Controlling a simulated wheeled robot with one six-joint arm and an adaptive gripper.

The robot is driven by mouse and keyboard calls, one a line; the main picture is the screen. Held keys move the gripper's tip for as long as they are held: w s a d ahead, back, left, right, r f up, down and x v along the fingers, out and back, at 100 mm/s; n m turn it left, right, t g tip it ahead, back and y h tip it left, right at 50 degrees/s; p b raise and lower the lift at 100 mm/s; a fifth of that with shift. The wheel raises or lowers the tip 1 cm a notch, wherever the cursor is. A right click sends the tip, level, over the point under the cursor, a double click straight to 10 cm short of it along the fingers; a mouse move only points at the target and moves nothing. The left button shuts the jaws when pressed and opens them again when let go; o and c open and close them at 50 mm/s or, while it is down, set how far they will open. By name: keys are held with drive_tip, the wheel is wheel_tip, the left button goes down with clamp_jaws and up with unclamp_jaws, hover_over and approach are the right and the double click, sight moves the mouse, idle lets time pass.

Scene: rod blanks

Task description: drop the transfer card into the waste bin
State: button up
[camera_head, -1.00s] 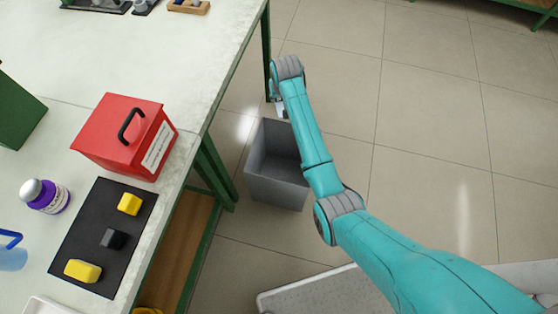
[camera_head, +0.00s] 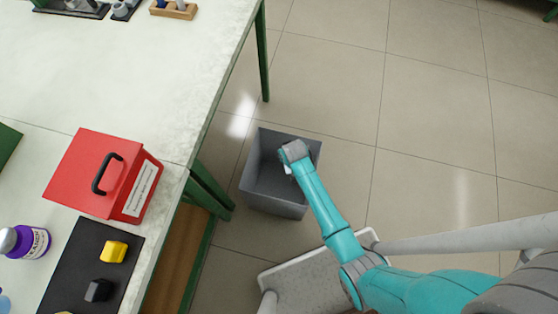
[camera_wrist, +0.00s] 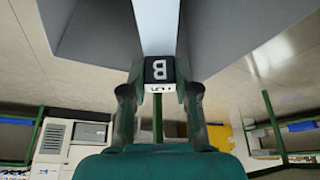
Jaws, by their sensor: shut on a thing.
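The grey waste bin (camera_head: 258,193) stands on the floor beside the bench. My gripper is over the bin's opening in the head view, mostly hidden under my wrist. In the wrist view my gripper (camera_wrist: 158,88) is shut on the transfer card (camera_wrist: 159,69), which shows a black end marked B and a pale strip beyond it. Grey bin walls (camera_wrist: 95,28) show on both sides of the card. I cannot tell how deep the card sits relative to the rim.
The bench (camera_head: 165,70) is at the left, with its green legs close to the bin. On it are a red box (camera_head: 95,170) with a black handle, a black mat (camera_head: 75,262) with small blocks, and a purple-labelled bottle (camera_head: 32,243). The floor right of the bin is clear.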

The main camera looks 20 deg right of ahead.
drive_tip(key=shift+f, duration=2.75)
drive_tip(key=o, duration=1)
drive_tip(key=shift+r, duration=0.1)
drive_tip(key=v, duration=1.1)
drive_tip(key=shift+s+r, duration=0.15)
drive_tip(key=shift+r, duration=0.25)
drive_tip(key=shift+s, duration=0.1)
